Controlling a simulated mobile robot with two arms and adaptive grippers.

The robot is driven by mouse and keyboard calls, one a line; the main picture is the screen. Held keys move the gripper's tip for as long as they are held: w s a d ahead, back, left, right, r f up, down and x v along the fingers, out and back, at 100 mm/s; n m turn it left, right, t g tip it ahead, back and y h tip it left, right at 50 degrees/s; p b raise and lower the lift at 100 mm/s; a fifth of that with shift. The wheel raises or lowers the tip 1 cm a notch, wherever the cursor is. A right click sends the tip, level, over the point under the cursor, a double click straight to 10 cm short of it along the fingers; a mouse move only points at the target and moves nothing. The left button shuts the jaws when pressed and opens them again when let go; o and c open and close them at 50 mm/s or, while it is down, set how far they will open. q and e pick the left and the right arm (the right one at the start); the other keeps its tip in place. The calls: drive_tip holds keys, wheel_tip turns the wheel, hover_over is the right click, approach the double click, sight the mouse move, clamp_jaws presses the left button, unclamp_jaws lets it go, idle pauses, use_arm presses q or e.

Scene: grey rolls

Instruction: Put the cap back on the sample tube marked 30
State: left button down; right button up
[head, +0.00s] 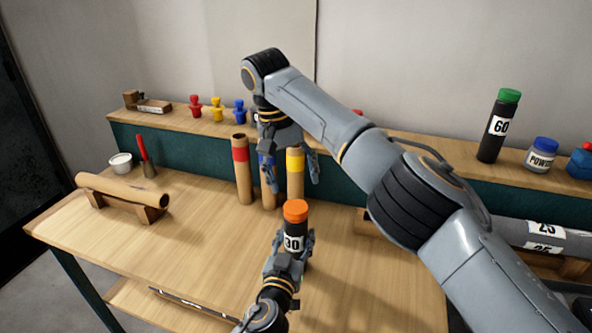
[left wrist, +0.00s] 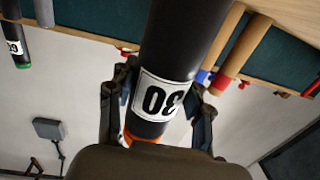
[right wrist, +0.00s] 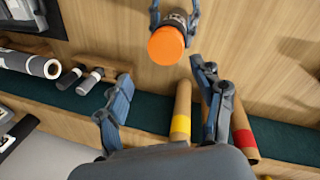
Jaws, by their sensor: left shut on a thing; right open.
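The sample tube marked 30 (head: 293,243) is dark with a white label and stands upright over the table in the head view. Its orange cap (head: 295,210) sits on its top; how tightly it is seated cannot be told. My left gripper (head: 288,252) is shut around the tube below the cap. The tube (left wrist: 158,95) fills the space between its fingers in the left wrist view. My right gripper (head: 293,178) is open and empty, behind and above the cap, fingers pointing down. The right wrist view shows the cap (right wrist: 166,45) beyond the open fingers, apart from them.
Brown cardboard tubes with red (head: 242,170), blue and yellow (head: 295,165) bands stand close by my right gripper. A cardboard roll (head: 120,188) lies on a cradle at left. The back shelf holds a green-capped tube marked 60 (head: 494,130) and a powder jar (head: 540,155). The table's front left is clear.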

sight(296, 207)
drive_tip(key=n, duration=0.4)
drive_tip(key=shift+d+r+n+y, duration=0.1)
drive_tip(key=shift+r+n+y, duration=0.1)
drive_tip(key=shift+n+y, duration=0.1)
drive_tip(key=n, duration=0.6)
drive_tip(key=shift+d+r+n+y, duration=0.1)
drive_tip(key=shift+r+n+y, duration=0.15)
drive_tip(key=shift+n+y, duration=0.05)
drive_tip(key=n, duration=0.6)
drive_tip(key=shift+s+r+y, duration=0.2)
drive_tip(key=shift+r+y, duration=0.1)
drive_tip(key=shift+y, duration=0.1)
drive_tip(key=n, duration=0.4)
drive_tip(key=shift+s+d+r+n, duration=0.1)
drive_tip(key=shift+s+r+n, duration=0.1)
drive_tip(key=shift+n, duration=0.2)
drive_tip(key=shift+f, duration=0.1)
drive_tip(key=shift+f, duration=3.95)
drive_tip(key=shift+c, duration=0.2)
drive_tip(key=c, duration=1.2)
